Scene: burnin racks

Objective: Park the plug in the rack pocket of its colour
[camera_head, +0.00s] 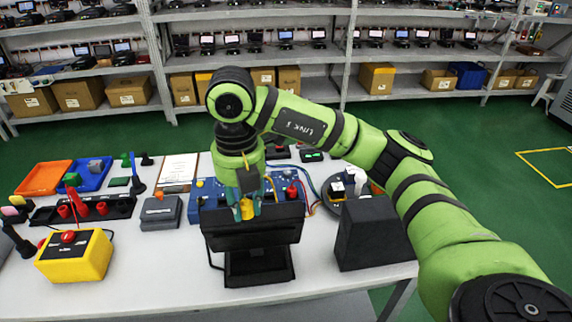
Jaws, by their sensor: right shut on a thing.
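My right gripper (247,211) is over the middle of the table, pointing down, behind the top edge of a black monitor-like stand (255,238). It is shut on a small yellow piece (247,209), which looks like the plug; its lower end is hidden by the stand. A black rack (122,209) with red pieces (102,208) lies at the left of the table, well apart from the gripper. I cannot make out the colour of each pocket. My left gripper is not in view.
A blue panel (208,188) with cables lies behind the gripper. A black box (370,232) stands at right. A yellow box with a red button (75,257), a grey box (160,212), and orange (44,178) and blue (91,175) trays are at left.

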